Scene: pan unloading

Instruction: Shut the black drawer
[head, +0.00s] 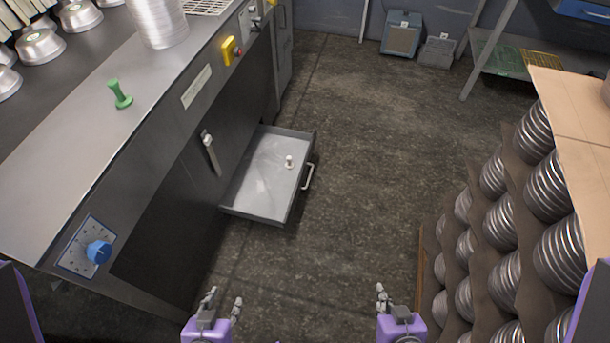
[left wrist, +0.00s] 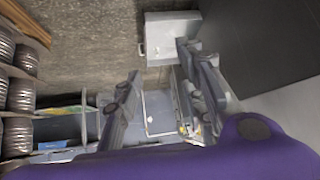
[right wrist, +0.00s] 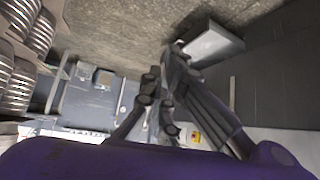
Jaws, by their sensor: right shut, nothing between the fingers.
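The drawer (head: 262,172) is pulled out of the dark front of the metal counter. It looks grey with a pale inside, and a small white item (head: 289,161) lies in it. Its handle (head: 308,177) is on the right front side. The drawer also shows in the left wrist view (left wrist: 172,36) and the right wrist view (right wrist: 210,45). My left gripper (head: 224,300) is open and empty, below the drawer in the head view and clear of it. My right gripper (head: 381,292) is shut and empty, further right, over the floor and apart from the drawer.
The counter (head: 70,160) runs along the left, with a green knob-like item (head: 119,94) on top and a blue dial (head: 98,251) on its front. Stacked metal pans (head: 500,222) stand on the right. The floor (head: 390,150) between them is clear.

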